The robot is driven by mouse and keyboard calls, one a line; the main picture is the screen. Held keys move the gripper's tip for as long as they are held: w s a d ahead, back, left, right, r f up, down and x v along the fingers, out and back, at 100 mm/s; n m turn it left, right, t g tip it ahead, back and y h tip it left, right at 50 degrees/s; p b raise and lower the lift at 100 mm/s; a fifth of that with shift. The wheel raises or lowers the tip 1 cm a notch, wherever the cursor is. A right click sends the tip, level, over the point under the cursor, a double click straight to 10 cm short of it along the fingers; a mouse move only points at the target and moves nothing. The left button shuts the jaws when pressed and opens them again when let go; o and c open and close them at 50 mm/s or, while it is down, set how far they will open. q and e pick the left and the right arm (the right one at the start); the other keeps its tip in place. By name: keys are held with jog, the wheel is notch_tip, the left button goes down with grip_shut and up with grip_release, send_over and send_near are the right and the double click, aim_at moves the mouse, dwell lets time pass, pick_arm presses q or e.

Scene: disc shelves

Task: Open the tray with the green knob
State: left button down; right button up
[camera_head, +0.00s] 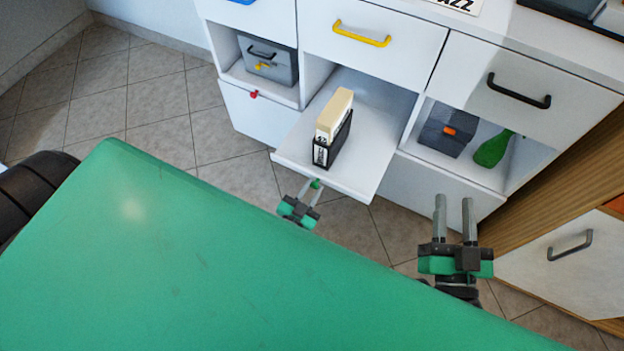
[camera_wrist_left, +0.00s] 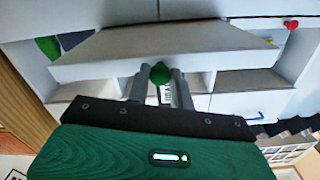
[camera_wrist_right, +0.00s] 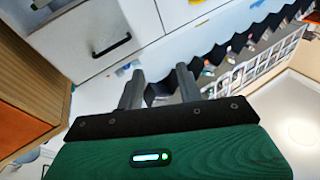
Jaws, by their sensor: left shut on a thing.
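The white tray (camera_head: 358,173) sticks out from the middle bay of the white cabinet, below the drawer with the yellow handle. A black holder with cream sleeves (camera_head: 335,125) stands on it. The green knob (camera_head: 315,184) is on the tray's front edge; it also shows in the left wrist view (camera_wrist_left: 160,74). My left gripper (camera_head: 309,189) is at the tray front with its fingers on either side of the knob, shut on it. My right gripper (camera_head: 454,205) hangs empty in front of the right bay, its fingers parallel with a gap between them.
A red knob (camera_head: 254,94) is on the panel at the left, under a grey box (camera_head: 268,60). The right bay holds a dark box (camera_head: 447,130) and a green bottle-like object (camera_head: 493,149). A wooden-sided unit (camera_head: 545,215) stands at the right. Tiled floor lies open at the left.

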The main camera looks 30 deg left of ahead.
pick_arm(q)
jog(key=c, duration=1.2)
grip_release()
jog(key=shift+s, duration=0.35)
jog(key=s+p, duration=0.2)
jog(key=s, duration=1.1)
jog(key=shift+a, duration=0.25)
pick_arm(e)
jog(key=s+a+f+g, duration=0.2)
jog(key=s+f+g, duration=0.2)
jog(key=f, duration=0.5)
jog(key=shift+s+g+h, duration=0.15)
jog(key=shift+g+h, duration=0.15)
jog(key=shift+g, duration=0.5)
